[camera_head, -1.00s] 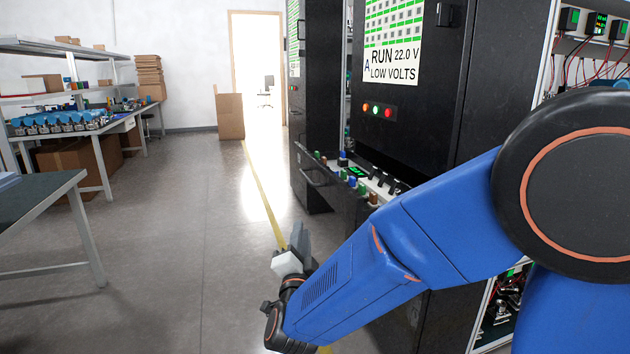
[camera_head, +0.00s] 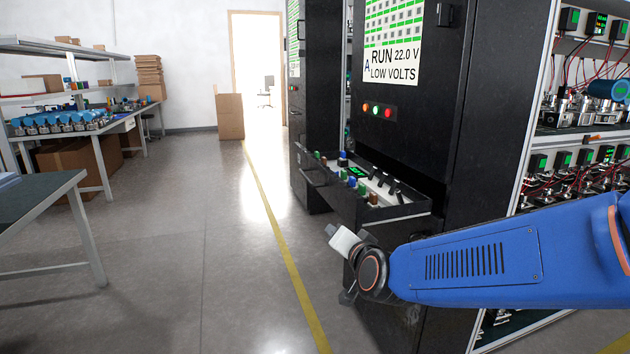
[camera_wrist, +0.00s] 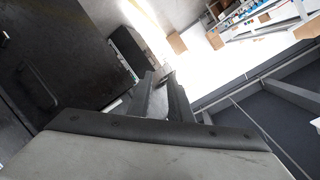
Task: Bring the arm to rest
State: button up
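My blue arm (camera_head: 480,262) reaches in from the right edge of the head view, its forearm nearly level, in front of the lower part of the black cabinet. My gripper (camera_head: 331,230) is at its left end, pointing up and left, over the floor beside the cabinet's drawer. In the wrist view, the two dark fingers of my gripper (camera_wrist: 160,77) stand a little apart with a gap between them, and I see nothing held.
The black cabinet (camera_head: 400,130) has an open drawer (camera_head: 410,209) with coloured knobs and switches close above my gripper. A rack (camera_head: 590,135) of wired devices stands at right. A table (camera_head: 35,205) is at left. The floor (camera_head: 170,220) between is clear.

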jog(key=s+d+f+n+g+h, duration=0.1)
jog(key=s+d+f+n+g, duration=0.1)
jog(key=s+d, duration=0.5)
jog(key=s+d+f+n+g+h, duration=0.1)
jog(key=s+d+f+g, duration=0.2)
jog(key=s+d, duration=0.5)
jog(key=s+d+f+n+g+h, duration=0.2)
jog(key=s+d, duration=0.6)
jog(key=s, duration=0.7)
jog(key=f+g, duration=0.1)
jog(key=g, duration=0.1)
jog(key=shift+d+n+g, duration=0.2)
jog(key=shift+n+g, duration=0.1)
jog(key=shift+g, duration=0.1)
